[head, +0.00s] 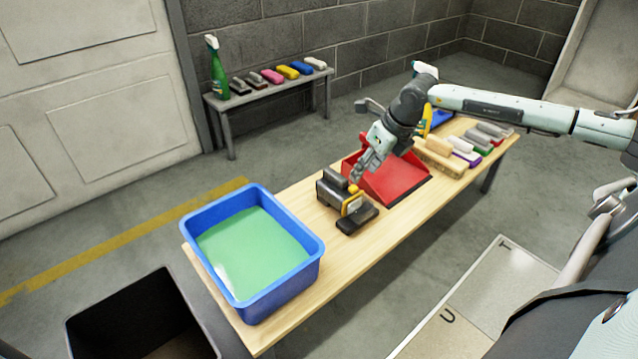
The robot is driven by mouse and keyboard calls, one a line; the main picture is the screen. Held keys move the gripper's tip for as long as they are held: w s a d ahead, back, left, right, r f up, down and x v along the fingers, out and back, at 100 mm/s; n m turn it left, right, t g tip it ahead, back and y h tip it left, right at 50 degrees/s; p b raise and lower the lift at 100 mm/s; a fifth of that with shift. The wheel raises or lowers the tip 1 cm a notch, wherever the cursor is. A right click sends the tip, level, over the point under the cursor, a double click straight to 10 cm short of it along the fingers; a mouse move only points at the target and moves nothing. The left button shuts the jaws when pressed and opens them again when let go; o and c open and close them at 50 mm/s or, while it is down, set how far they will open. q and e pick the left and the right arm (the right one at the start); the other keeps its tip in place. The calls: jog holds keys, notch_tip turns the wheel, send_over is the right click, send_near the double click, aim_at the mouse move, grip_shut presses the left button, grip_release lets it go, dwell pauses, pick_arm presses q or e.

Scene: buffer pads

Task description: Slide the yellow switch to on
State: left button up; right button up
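The yellow switch (353,189) is a small yellow piece on a dark machine (333,190), which stands on the wooden table (300,300). My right gripper (357,178) hangs just above the yellow switch, its fingers pointing down toward it. I cannot tell whether the fingers touch the switch, nor whether they are open or shut. The switch's on and off marks are too small to read. My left gripper is not in view.
A blue tub (313,262) of green liquid stands left of the machine. A red dustpan (405,180) lies close behind it to the right, with several brushes and blocks beyond. A black bin (100,318) stands at the lower left. A bench (270,107) stands by the wall.

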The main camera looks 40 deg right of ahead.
aim_at(354, 188)
jog(key=x, duration=0.2)
jog(key=b+x, duration=0.1)
jog(key=x, duration=0.2)
jog(key=d+b+x, duration=0.1)
jog(key=x, duration=0.1)
jog(key=shift+w+f, duration=0.2)
jog(key=shift+f, duration=0.1)
jog(key=shift+a, duration=0.1)
grip_shut()
